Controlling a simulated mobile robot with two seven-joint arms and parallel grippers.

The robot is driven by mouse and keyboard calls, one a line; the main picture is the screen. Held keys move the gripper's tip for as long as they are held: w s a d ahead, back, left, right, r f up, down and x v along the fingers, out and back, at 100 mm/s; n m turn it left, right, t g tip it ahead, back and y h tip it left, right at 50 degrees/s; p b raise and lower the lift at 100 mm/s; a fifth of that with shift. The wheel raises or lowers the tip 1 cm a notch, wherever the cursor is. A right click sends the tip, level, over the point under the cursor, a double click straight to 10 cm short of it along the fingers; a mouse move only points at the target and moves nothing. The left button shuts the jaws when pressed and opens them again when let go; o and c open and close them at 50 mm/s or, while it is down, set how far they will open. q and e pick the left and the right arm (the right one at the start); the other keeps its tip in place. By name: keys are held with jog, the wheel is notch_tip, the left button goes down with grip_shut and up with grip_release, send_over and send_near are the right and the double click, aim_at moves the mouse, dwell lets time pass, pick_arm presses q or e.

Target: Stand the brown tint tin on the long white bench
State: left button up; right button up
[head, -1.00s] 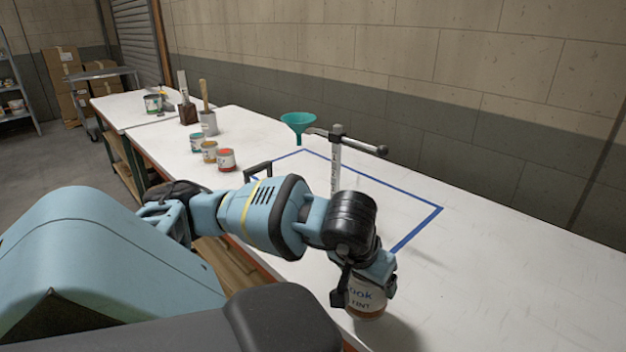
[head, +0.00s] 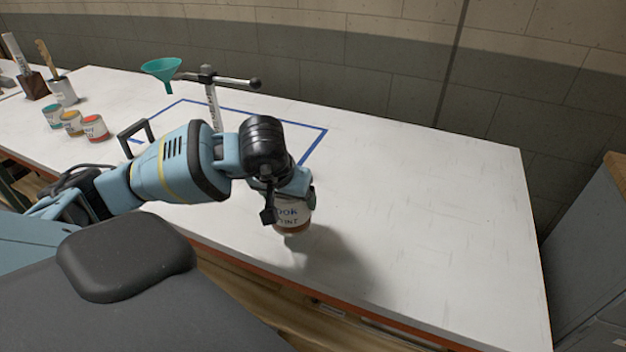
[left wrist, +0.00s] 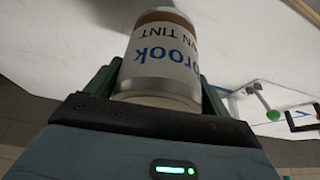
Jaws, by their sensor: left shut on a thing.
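The brown tint tin (head: 292,216) has a white label with blue lettering and a brown band. My left gripper (head: 287,194) is shut on it, over the front part of the long white bench (head: 430,220). The tin looks upright, with its shadow on the bench to its right. I cannot tell whether its base touches the bench. In the left wrist view the tin (left wrist: 160,55) sits between the two green fingers. My right gripper is not in view.
A blue taped outline (head: 310,148) holds a clamp-like stand (head: 212,100). Small tins, including a red one (head: 95,128), stand at left. The bench right of the held tin is clear. A grey cabinet (head: 600,240) stands past its right end.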

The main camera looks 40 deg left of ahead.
pick_arm(q)
jog(key=w, duration=1)
jog(key=shift+w+f, duration=0.2)
jog(key=shift+f, duration=0.2)
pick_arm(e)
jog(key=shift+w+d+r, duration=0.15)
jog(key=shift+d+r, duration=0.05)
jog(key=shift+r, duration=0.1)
pick_arm(q)
jog(key=shift+w+d, duration=0.1)
jog(key=f, duration=0.2)
jog(key=f+p, duration=0.1)
jog(key=shift+w+f, duration=0.15)
jog(key=shift+w, duration=0.15)
jog(key=shift+f, duration=0.15)
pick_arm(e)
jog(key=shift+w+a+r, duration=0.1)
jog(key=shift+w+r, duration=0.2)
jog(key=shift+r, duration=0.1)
pick_arm(q)
jog(key=shift+f, duration=0.2)
jog(key=o, duration=1.1)
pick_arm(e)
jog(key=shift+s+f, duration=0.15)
